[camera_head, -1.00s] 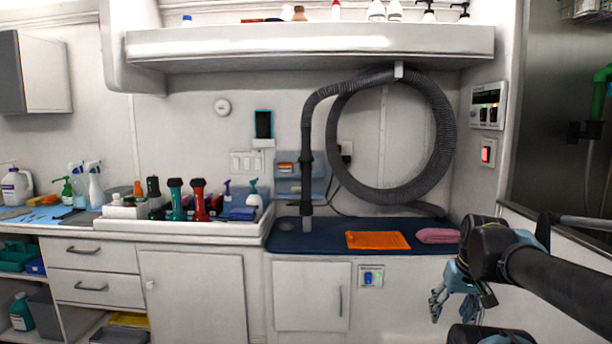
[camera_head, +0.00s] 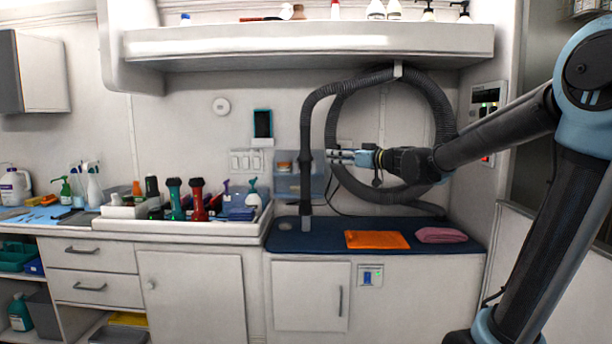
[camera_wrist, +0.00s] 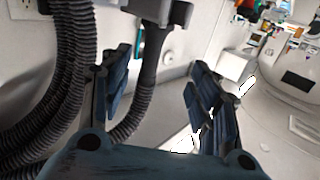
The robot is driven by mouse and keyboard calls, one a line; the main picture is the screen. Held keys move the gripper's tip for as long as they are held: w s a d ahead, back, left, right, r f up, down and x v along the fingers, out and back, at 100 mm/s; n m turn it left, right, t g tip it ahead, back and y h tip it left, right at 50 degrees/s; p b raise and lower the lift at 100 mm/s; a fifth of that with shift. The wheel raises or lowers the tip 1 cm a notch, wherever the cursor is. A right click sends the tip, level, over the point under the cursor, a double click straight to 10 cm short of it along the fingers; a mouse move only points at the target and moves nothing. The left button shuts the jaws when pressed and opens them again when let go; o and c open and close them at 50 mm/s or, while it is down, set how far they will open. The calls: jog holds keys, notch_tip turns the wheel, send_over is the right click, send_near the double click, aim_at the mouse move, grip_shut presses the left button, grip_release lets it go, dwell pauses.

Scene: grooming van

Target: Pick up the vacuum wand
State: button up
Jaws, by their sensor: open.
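The vacuum wand (camera_head: 306,190) is a dark upright tube at the end of a ribbed hose. Its lower tip stands at the blue mat on the counter. My gripper (camera_head: 332,157) is open and points left, level with the wand's upper part and just right of it. In the wrist view, the wand (camera_wrist: 151,60) shows between and beyond the two spread fingers of my gripper (camera_wrist: 155,80). I see no contact between the fingers and the wand.
The coiled hose (camera_head: 440,110) hangs from a hook on the wall, behind my forearm. An orange cloth (camera_head: 377,240) and a pink towel (camera_head: 441,235) lie on the blue mat (camera_head: 330,232). A blue wall holder (camera_head: 288,185) is just behind the wand. The shelf (camera_head: 310,45) overhangs above.

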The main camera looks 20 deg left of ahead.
aim_at(309, 149)
jog(key=x, duration=0.4)
jog(key=r+x, duration=0.1)
jog(key=x, duration=0.7)
jog(key=shift+w+r, duration=0.3)
jog(key=shift+w, duration=0.05)
jog(key=shift+x, duration=3.2)
jog(key=shift+w+d+t, duration=0.1)
jog(key=shift+w+t, duration=0.05)
jog(key=shift+t, duration=0.15)
jog(key=c, duration=1.3)
